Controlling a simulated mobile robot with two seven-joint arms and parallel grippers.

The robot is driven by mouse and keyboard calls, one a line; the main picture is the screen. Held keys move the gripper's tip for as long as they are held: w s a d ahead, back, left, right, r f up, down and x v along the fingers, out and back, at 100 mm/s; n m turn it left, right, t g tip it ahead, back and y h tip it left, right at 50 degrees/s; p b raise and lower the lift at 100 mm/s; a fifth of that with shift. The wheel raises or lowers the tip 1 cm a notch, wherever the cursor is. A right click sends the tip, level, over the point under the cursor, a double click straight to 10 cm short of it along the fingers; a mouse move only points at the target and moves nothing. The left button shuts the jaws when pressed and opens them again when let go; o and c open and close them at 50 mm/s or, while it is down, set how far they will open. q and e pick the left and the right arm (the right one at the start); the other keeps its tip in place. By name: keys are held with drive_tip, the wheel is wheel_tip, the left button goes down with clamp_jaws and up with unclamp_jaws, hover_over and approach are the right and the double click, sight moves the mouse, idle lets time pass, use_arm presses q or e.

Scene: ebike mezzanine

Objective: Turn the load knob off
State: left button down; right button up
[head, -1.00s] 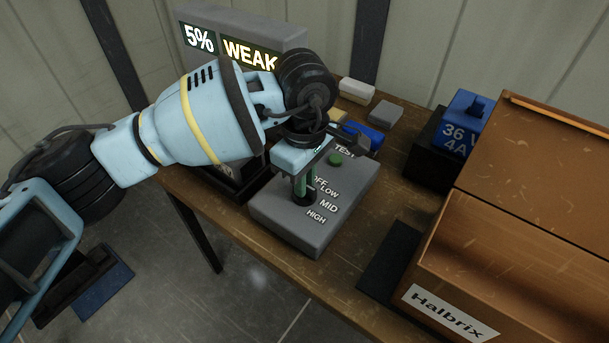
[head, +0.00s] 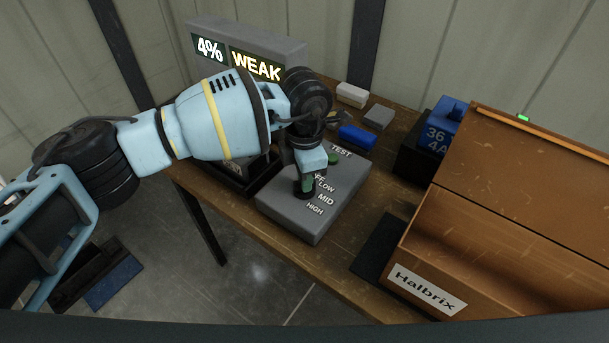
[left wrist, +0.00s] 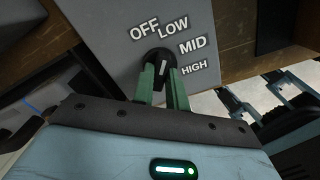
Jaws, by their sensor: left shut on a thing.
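The load knob (left wrist: 160,57) is a small black dial with a white mark, on a grey tester box (head: 290,220). The labels OFF, LOW, MID and HIGH curve around it. My left gripper (head: 305,186) points down at the box. In the left wrist view, its two green fingers (left wrist: 162,82) are shut on the knob, one on each side. The white mark lies between the fingers; which label it points to is hard to tell. A grey display (head: 255,45) behind reads "4%" and "WEAK". My right gripper is out of view.
Behind are a blue block (head: 357,136) and grey and white blocks. A blue battery (head: 440,128) and a wooden Halbrix box (head: 480,245) stand at right. The bench's (head: 330,270) front edge is bare.

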use_arm(q)
drive_tip(key=n+p, duration=0.1)
drive_tip(key=n, duration=0.2)
drive_tip(key=shift+r, duration=0.2)
drive_tip(key=shift+f+n, duration=0.2)
drive_tip(key=shift+n, duration=1.9)
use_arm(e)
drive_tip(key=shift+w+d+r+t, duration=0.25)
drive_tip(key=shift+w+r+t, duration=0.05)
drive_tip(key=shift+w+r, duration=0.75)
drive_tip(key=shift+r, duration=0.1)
use_arm(q)
drive_tip(key=c, duration=1.4)
unclamp_jaws()
drive_tip(key=shift+r, duration=3.9)
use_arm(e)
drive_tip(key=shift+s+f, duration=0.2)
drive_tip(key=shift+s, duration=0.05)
